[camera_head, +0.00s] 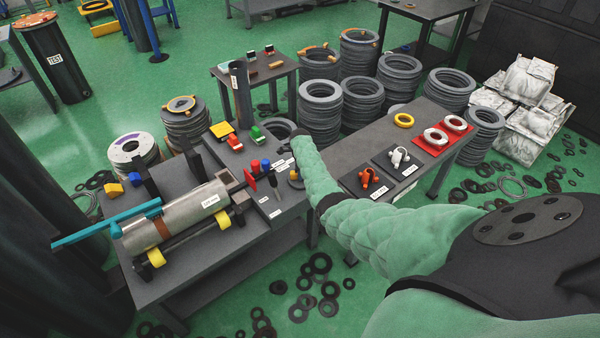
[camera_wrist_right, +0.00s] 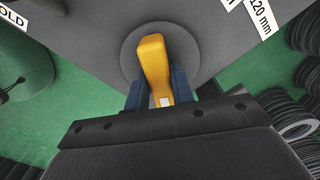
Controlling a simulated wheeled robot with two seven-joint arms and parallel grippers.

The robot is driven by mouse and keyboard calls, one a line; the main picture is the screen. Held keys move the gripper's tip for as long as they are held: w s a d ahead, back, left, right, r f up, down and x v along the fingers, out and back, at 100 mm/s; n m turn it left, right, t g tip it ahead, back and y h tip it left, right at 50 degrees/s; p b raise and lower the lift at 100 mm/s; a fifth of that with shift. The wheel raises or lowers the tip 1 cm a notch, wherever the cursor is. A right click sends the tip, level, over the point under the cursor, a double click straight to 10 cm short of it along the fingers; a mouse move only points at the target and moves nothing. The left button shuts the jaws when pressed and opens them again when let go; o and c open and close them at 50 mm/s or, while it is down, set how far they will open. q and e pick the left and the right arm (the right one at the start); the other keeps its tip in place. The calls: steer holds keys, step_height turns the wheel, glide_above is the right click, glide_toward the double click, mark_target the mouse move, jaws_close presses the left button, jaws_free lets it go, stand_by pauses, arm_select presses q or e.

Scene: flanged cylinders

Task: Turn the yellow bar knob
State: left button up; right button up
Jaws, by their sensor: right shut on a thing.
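The yellow bar knob (camera_wrist_right: 153,62) stands on a round dark grey disc (camera_wrist_right: 127,50) in the right wrist view. My right gripper (camera_wrist_right: 160,88) is shut on the knob, with one dark blue finger on each side of its bar. In the head view my right arm reaches in from the lower right to the right end of the dark workbench. There the wrist and arm hide most of the gripper and knob. My left gripper is not in the head view.
A steel cylinder (camera_head: 180,221) lies on the workbench beside teal bars (camera_head: 110,222). Red and blue knobs (camera_head: 260,165) stand near my gripper. A second table (camera_head: 345,157) to the right holds orange and white shackles and a red plate. Rings litter the green floor.

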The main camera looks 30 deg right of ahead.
steer(key=shift+r+m, duration=0.1)
steer(key=shift+m, duration=0.5)
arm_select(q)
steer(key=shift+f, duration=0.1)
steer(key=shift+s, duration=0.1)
arm_select(e)
steer(key=o, duration=1)
steer(key=shift+r, duration=0.35)
step_height(320, 180, up, 5)
steer(key=shift+r+b, duration=0.2)
steer(key=shift+b, duration=0.25)
steer(key=shift+r, duration=0.75)
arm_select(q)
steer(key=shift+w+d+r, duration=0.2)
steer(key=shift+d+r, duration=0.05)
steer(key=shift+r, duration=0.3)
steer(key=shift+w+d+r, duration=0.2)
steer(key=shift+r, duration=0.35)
